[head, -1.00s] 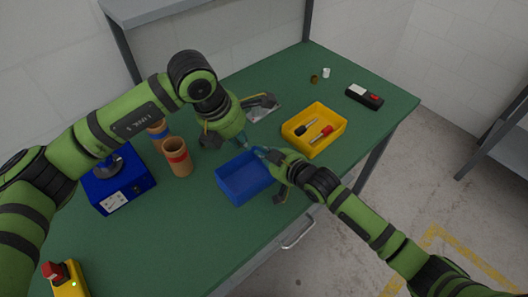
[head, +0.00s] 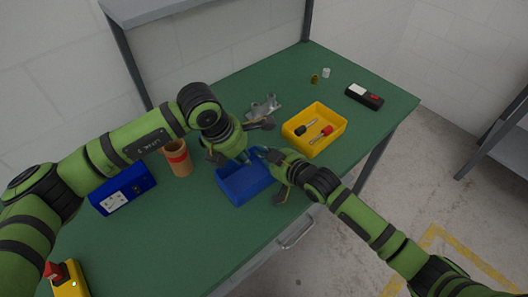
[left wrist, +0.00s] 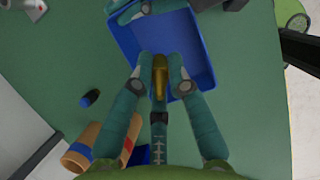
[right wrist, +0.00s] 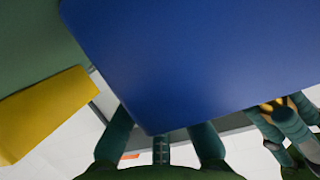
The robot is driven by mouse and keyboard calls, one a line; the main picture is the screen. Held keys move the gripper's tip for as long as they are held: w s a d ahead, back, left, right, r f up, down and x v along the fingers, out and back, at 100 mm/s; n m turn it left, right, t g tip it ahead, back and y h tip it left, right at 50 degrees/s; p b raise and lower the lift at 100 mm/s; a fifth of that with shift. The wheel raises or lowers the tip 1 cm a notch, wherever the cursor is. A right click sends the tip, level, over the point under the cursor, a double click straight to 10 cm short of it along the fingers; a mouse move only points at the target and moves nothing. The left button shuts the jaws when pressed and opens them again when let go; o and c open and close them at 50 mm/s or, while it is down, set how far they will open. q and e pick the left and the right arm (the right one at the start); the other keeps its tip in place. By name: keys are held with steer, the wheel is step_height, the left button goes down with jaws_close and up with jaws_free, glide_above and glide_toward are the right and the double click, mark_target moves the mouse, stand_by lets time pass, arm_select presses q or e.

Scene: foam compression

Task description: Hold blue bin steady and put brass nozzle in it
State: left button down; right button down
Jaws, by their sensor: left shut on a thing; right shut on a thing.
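The blue bin (head: 240,188) stands on the green table in the head view and fills much of the right wrist view (right wrist: 190,60). My right gripper (head: 260,153) is shut on the bin's wall at its far right side. My left gripper (head: 243,160) is shut on the brass nozzle (left wrist: 160,75), with its fingertips above the bin. In the left wrist view the nozzle is between the fingers, over the bin's near part. It also shows at the right of the right wrist view (right wrist: 273,105). The head view hides the nozzle behind my left gripper.
A yellow bin (head: 341,133) with red and black tools stands right of the blue bin. A metal bracket (head: 263,107) lies behind. A black box (head: 364,96) lies at the far right.

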arm_select(q)
steer(key=shift+f, duration=2.8)
steer(key=c, duration=1.1)
jaws_free()
steer(key=v, duration=1.2)
